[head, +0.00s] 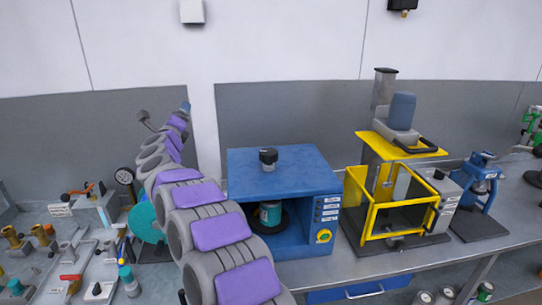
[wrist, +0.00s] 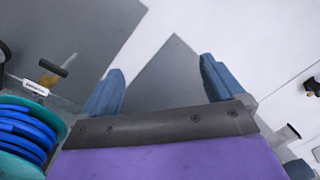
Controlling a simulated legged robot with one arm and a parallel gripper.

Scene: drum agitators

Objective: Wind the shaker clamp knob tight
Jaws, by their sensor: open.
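The shaker is a blue box-shaped machine (head: 283,178) on the bench in the head view. My gripper (head: 185,106) is raised near the wall, up and to the left of the shaker and well apart from the knob. In the wrist view my gripper (wrist: 160,68) has its two blue fingers spread with nothing between them. Neither knob nor shaker can be made out in the wrist view.
A yellow-framed machine (head: 440,193) stands right of the shaker, with a blue press (head: 482,180) beyond it. A teal reel (head: 148,222) and several valves and fittings lie left. The reel, with blue hose (wrist: 22,137), also shows in the wrist view. Space above the shaker is clear.

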